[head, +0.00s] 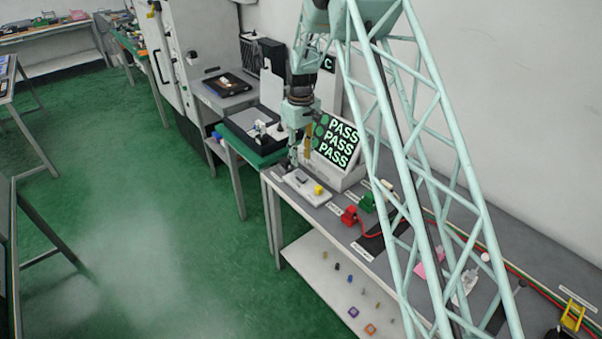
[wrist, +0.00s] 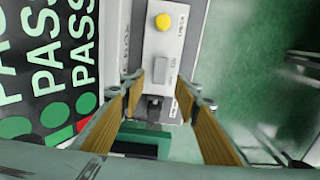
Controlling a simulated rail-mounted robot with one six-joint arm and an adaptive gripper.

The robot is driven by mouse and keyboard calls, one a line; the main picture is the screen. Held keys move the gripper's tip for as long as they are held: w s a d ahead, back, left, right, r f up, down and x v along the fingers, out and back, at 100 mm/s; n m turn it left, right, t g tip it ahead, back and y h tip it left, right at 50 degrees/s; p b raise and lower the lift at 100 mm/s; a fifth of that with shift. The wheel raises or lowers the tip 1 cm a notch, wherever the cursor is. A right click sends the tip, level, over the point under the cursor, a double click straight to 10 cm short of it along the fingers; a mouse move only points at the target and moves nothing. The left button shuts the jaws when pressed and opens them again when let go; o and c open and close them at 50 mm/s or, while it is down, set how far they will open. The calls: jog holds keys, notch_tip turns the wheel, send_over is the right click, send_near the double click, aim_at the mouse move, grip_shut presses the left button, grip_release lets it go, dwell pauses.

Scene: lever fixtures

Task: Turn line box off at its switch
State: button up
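The line box is a narrow light-grey box (head: 302,184) near the front edge of the bench, with a yellow button (head: 318,189) at one end. In the wrist view the box (wrist: 178,45) runs lengthwise below my gripper, with the yellow button (wrist: 163,22), a grey raised block (wrist: 159,69) and a small black part (wrist: 154,106). Its small lettering is too blurred to read. My gripper (wrist: 162,94) is open, its tan-padded fingers on either side of the black part's end of the box. Nothing shows held. Whether the fingers touch the box cannot be told.
A display reading PASS (head: 338,142) stands close behind the line box. A red fixture (head: 350,215) and a green fixture (head: 367,202) are further right along the bench. A black tray (head: 252,126) is on the left. The green floor (head: 165,210) is clear.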

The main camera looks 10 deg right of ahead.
aim_at(301, 175)
jog(key=shift+f, duration=4.15)
jog(key=shift+c, duration=0.2)
jog(key=c, duration=0.8)
